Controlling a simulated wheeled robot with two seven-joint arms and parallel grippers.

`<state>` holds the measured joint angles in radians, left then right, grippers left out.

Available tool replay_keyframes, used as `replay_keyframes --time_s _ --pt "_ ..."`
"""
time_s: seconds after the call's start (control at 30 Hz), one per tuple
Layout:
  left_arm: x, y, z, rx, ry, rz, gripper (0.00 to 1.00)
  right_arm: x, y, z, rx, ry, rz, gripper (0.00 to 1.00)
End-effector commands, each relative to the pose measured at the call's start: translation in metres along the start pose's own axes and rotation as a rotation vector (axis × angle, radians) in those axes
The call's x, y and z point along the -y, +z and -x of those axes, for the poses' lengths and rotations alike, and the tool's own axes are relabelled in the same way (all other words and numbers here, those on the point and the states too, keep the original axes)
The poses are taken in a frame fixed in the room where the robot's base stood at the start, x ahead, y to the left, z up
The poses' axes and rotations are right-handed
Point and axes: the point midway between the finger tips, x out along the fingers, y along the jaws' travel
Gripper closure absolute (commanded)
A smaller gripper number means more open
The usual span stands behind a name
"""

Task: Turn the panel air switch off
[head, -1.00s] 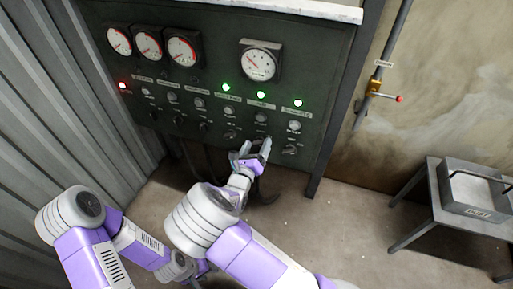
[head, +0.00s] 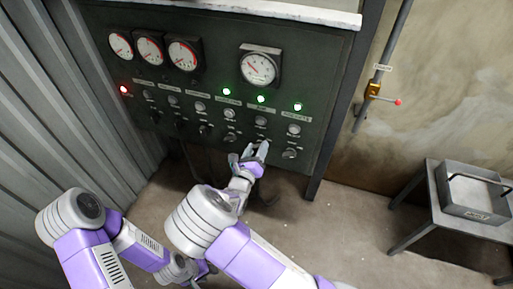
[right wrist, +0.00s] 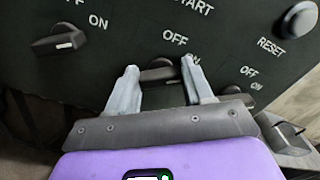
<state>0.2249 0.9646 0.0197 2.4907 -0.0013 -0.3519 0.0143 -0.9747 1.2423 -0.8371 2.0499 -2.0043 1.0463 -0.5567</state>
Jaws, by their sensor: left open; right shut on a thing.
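The panel air switch (right wrist: 160,74) is a dark knob under an OFF label, with its ON label partly covered. In the right wrist view my right gripper (right wrist: 160,84) has one finger on each side of this knob and is shut on it. The head view shows my right gripper (head: 249,153) at the panel's lower edge, below the middle green lamp (head: 261,99); the knob is mostly hidden there. I cannot tell which way the knob points.
The dark panel (head: 215,75) carries gauges, several lamps and other knobs. A neighbouring knob (right wrist: 58,40) is left of the gripper in the wrist view. A metal table with a tray (head: 472,205) stands at right.

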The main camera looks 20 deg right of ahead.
Motion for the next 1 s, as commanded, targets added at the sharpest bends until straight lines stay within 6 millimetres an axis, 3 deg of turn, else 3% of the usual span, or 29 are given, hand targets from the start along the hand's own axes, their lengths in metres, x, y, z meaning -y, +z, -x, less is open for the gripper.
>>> replay_keyframes --time_s 0.5,1.0 --pt "-0.028 0.003 0.074 0.000 0.000 0.000 0.57 0.002 0.002 0.000 -0.005 0.003 0.415 0.79" --pt "-0.042 0.005 0.113 0.000 0.000 0.000 0.57 -0.002 -0.002 0.000 -0.005 0.003 0.838 0.79"
